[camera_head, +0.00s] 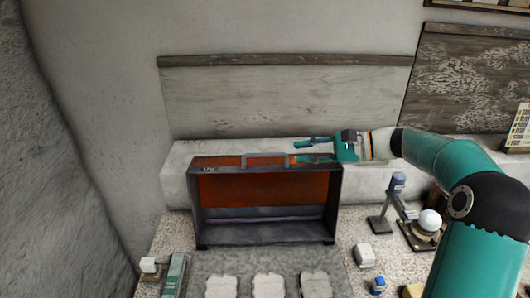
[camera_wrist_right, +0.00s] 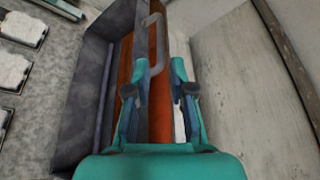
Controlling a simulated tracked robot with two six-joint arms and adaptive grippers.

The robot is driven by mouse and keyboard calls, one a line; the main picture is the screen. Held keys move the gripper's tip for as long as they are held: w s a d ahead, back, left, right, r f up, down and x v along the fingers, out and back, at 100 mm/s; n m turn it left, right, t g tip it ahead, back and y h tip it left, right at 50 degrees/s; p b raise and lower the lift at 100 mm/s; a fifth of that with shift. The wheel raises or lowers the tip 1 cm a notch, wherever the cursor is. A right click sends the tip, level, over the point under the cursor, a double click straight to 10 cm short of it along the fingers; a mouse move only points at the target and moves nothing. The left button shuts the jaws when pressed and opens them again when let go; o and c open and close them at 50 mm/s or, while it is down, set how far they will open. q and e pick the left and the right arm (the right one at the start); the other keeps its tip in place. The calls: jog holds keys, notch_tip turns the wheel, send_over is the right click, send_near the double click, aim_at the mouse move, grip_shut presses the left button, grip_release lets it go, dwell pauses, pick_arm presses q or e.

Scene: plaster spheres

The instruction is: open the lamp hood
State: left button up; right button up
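Contact with the hood cannot be told. My left gripper is out of view.
Several white slabs (camera_head: 268,286) lie on a grey mat in front of the hood. A light block (camera_head: 364,252) lies nearby. A pale ledge (camera_head: 178,172) and wall are behind.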

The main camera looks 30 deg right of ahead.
aim_at(271, 156)
jog(key=p+x, duration=0.2)
jog(key=x, duration=0.8)
jog(key=shift+a, duration=0.15)
grip_shut()
jog(key=shift+f, duration=0.1)
